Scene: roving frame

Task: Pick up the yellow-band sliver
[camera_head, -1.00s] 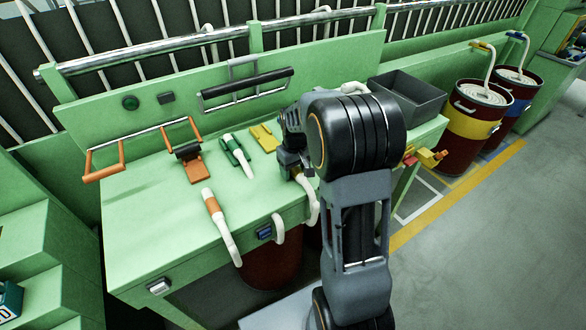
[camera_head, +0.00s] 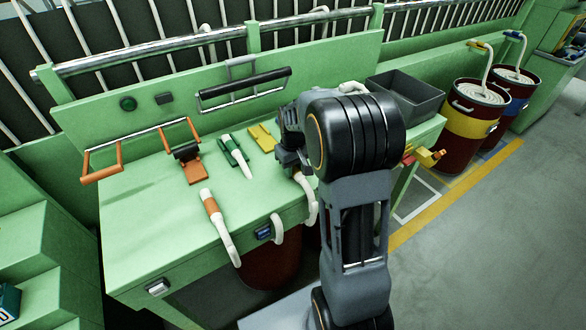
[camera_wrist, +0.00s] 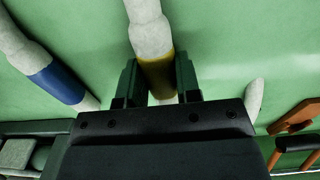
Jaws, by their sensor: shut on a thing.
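The yellow-band sliver (camera_wrist: 157,70) is a thick white strand with a dark yellow band. In the wrist view its band lies between the two dark fingers of my gripper (camera_wrist: 160,85), which is shut on it. The sliver runs up out of that view. In the head view my arm hides most of the gripper (camera_head: 292,160) at the bench's right part. A white strand (camera_head: 309,200) shows beside it and bends over the front edge. I cannot tell from these views whether the sliver is clear of the bench.
A blue-band sliver (camera_wrist: 58,83) lies left of my gripper in the wrist view. An orange-band sliver (camera_head: 211,208) lies on the green bench (camera_head: 140,225). A green clip (camera_head: 233,150), a yellow clip (camera_head: 262,138) and an orange-handled frame (camera_head: 104,168) sit behind. A grey bin (camera_head: 408,98) stands right.

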